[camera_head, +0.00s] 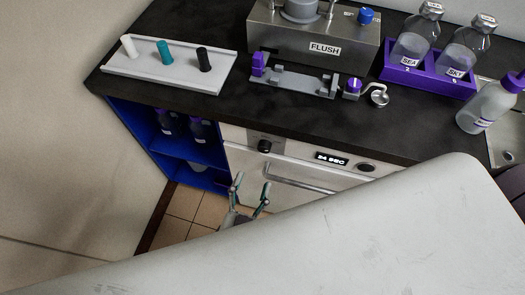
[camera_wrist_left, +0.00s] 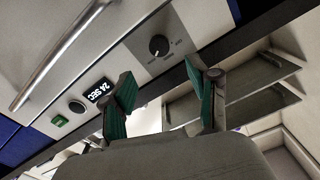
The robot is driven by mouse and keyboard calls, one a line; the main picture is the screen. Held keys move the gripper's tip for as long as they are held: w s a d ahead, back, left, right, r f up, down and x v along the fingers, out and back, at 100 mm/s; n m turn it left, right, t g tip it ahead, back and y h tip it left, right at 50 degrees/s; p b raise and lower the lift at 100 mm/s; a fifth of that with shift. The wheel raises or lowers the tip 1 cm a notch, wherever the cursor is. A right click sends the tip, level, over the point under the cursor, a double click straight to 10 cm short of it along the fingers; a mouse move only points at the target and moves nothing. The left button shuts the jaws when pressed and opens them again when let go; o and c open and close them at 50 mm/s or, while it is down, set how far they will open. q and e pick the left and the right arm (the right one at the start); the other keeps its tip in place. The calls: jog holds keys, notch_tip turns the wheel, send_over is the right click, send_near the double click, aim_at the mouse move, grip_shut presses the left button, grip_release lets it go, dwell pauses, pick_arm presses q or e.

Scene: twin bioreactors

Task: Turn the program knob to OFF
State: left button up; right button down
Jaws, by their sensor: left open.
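The program knob (camera_head: 264,146) is a small black dial on the pale front panel under the counter, left of the lit display (camera_head: 331,158) reading 24 SEC. In the left wrist view the knob (camera_wrist_left: 158,46) shows round and dark with small printed labels beside it; its exact setting is too small to tell. My left gripper (camera_head: 252,184) is open and empty, below and in front of the knob, apart from it. In the left wrist view its green-padded fingers (camera_wrist_left: 160,80) are spread, with the knob beyond the gap between them. My right gripper is not in view.
A round dark button (camera_head: 366,167) sits right of the display, and a bar handle (camera_head: 310,185) lies below. The black counter (camera_head: 210,102) holds a tray of pegs (camera_head: 125,67), the FLUSH unit (camera_head: 318,52) and bottles in a purple rack (camera_head: 430,80). A blue open cabinet (camera_head: 150,140) stands left.

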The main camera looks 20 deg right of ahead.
aim_at(263, 150)
pick_arm(q)
jog(key=x, duration=0.9)
jog(key=shift+w, duration=0.1)
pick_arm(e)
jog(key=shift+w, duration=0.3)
pick_arm(q)
grip_shut()
